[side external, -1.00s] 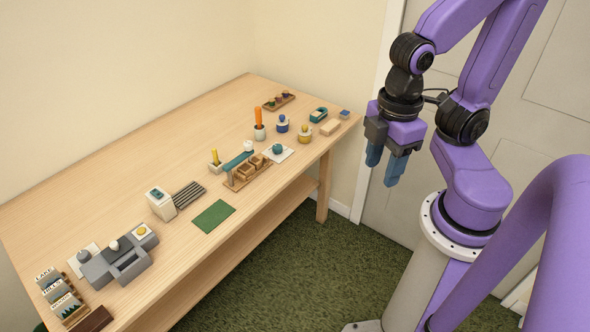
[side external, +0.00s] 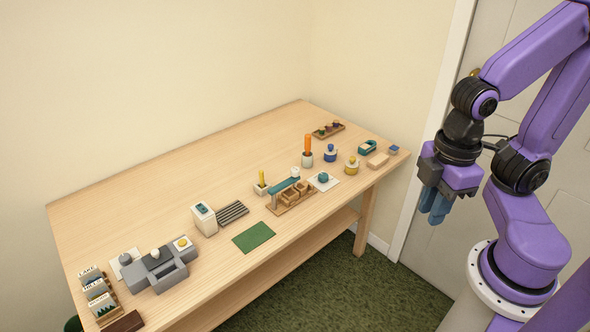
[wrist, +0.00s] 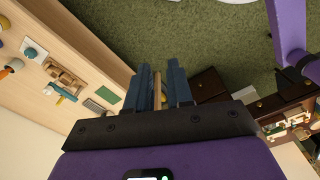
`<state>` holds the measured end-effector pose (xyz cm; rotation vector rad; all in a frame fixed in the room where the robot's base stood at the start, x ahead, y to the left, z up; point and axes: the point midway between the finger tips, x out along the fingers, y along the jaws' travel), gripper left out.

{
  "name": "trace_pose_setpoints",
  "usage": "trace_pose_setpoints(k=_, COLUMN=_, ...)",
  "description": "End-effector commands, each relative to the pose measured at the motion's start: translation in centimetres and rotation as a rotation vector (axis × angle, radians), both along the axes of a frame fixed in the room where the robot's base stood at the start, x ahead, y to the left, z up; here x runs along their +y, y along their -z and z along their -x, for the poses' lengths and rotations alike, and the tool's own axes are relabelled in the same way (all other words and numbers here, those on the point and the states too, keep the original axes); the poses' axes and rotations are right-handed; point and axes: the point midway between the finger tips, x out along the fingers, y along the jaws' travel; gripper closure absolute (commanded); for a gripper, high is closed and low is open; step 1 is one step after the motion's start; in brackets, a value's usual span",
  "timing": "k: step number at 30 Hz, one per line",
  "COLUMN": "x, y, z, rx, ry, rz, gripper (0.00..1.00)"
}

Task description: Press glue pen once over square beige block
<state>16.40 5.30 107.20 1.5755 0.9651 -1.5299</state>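A tan, beige block (side external: 378,160) lies flat near the table's right end; its outline looks oblong here. Two upright pen-like things stand in pale holders: a yellow one (side external: 261,176) near the middle and an orange one (side external: 308,142) farther back. I cannot tell which is the glue pen. My gripper (side external: 435,213) hangs beyond the table's right end, fingers down, apart from everything on the table. In the wrist view its blue fingers (wrist: 162,82) are apart, with a tan strip visible between them that looks like background.
The wooden table (side external: 170,170) has clear room at the back left. A wooden tray (side external: 328,130) lies behind.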

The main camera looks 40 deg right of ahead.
Motion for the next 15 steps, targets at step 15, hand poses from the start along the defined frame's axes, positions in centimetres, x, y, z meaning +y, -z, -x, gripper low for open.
trace_pose_setpoints(k=15, x=0.0, y=0.0, z=0.0, rx=0.0, ry=0.0, rz=0.0, gripper=1.0)
